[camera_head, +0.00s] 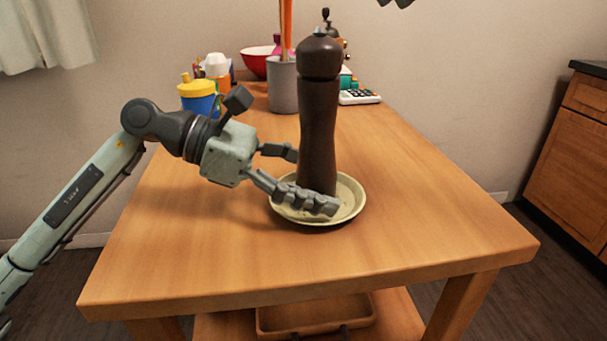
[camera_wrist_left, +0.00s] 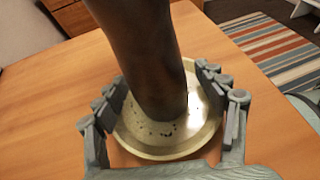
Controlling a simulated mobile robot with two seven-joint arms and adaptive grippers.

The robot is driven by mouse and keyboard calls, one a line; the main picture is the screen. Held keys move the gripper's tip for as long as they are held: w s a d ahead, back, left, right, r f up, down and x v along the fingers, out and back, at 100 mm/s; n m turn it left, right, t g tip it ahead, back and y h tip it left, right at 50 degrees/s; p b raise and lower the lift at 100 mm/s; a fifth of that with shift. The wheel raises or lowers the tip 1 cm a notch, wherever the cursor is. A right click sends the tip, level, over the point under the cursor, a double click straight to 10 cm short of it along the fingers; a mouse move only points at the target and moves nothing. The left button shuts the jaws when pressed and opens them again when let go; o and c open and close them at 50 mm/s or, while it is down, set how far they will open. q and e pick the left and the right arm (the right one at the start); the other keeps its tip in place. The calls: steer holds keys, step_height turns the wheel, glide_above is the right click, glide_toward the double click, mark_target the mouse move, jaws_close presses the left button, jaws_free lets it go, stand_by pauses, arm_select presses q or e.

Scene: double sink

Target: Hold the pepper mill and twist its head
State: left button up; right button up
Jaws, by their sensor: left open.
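A tall dark brown pepper mill (camera_head: 318,120) stands upright on a pale round plate (camera_head: 352,205) on the wooden table. Its rounded head (camera_head: 318,57) has a small metal knob on top. My left gripper (camera_head: 315,178) comes in low from the left, with one finger on the near side of the mill's base and one behind it. In the left wrist view the mill's body (camera_wrist_left: 145,60) stands between the open fingers (camera_wrist_left: 162,98), with gaps on both sides. Dark tips at the top edge (camera_head: 396,3) look like part of my right gripper; most of it is cut off.
Behind the mill stand a grey utensil cup (camera_head: 283,88), a blue and yellow cup (camera_head: 200,98), a red bowl (camera_head: 256,62) and a white calculator (camera_head: 359,97). The table's front and right side are clear. Dark specks lie on the plate (camera_wrist_left: 150,142).

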arm_select(q)
steer(key=c, duration=1.4)
steer(key=shift+o, duration=0.2)
arm_select(e)
steer(key=o, duration=0.7)
steer(key=shift+c, duration=0.2)
steer(key=shift+o, duration=0.3)
steer(key=shift+f, duration=0.35)
steer(key=g+y, duration=0.2)
steer(key=y, duration=0.4)
glide_toward(342, 51)
steer(key=a, duration=0.1)
steer(key=f+y, duration=0.1)
steer(key=shift+t, duration=0.3)
steer(key=a, duration=0.3)
steer(key=s+a, duration=0.1)
steer(key=a, duration=0.7)
steer(key=shift+s+f, duration=0.15)
steer(key=shift+s, duration=0.1)
